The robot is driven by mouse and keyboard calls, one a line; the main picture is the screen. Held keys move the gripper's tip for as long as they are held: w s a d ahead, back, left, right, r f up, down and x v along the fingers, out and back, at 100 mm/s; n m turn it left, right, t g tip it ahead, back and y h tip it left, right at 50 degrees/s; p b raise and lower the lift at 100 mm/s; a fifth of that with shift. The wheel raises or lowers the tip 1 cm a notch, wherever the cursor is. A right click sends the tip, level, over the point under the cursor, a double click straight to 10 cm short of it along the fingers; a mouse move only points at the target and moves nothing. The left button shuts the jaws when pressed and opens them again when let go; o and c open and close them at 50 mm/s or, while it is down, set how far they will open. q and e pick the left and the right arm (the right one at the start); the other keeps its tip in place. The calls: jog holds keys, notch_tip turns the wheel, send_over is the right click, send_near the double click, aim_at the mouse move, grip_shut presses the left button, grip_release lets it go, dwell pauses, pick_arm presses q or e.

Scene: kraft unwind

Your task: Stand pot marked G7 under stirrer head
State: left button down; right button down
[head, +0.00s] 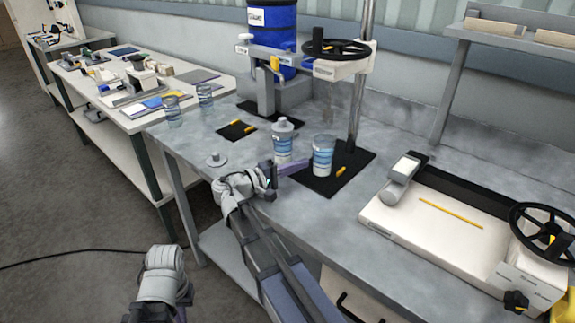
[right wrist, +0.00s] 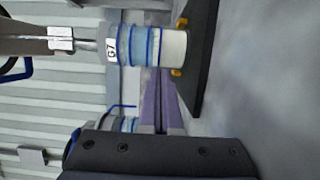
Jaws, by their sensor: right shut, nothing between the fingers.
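The pot marked G7 (right wrist: 152,47) has blue bands and a pale base, and its label faces me in the right wrist view. In the head view the pot (head: 323,156) stands upright on the black base plate (head: 312,187), beside the steel column. In the right wrist view the stirrer head's shaft (right wrist: 88,45) comes down to the pot's mouth; its lower end is hidden. My right gripper (head: 294,168) is shut and empty, its purple fingers just left of the pot and apart from it. My left wrist shows at the bottom edge; its fingers are mostly cut off.
A lidded pot (head: 282,145) stands left of the G7 pot, close to my right fingers. A loose lid (head: 215,160) lies near the front edge. A white machine (head: 430,222) fills the right side.

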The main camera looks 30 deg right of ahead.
jog(key=shift+s+d, duration=0.15)
jog(key=shift+d, duration=0.05)
jog(key=shift+s+d, duration=0.65)
jog(key=shift+w, duration=0.1)
jog(key=shift+w, duration=0.1)
